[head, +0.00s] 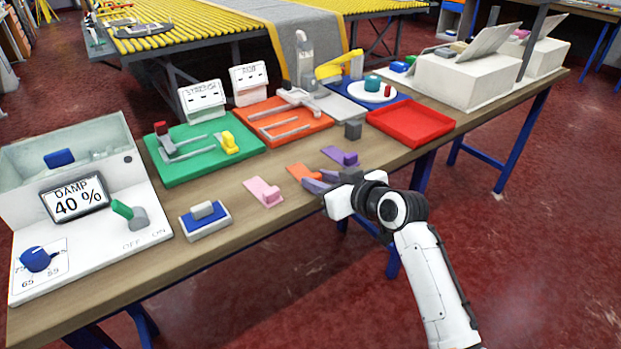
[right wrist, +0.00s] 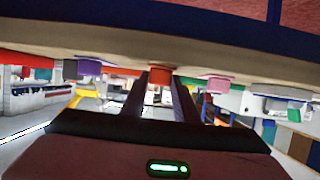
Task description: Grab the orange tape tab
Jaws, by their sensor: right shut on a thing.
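The orange tape tab (head: 299,171) lies at the front edge of the wooden table, between a pink tab and a purple tab in the head view. My right gripper (head: 316,181) reaches it from the front edge, and its purple-grey fingers hide part of the tab. In the right wrist view, which is upside down, the orange tab (right wrist: 161,75) sits between the tips of the two fingers. My right gripper is shut on it. The tab appears still at its place on the table edge. My left gripper is not in view.
The pink tab (head: 264,192) and the purple tab (head: 341,156) lie close on either side. A grey cube (head: 353,130) and a red tray (head: 411,122) stand behind to the right. A blue-and-white block (head: 205,219) is at the left. The floor in front is clear.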

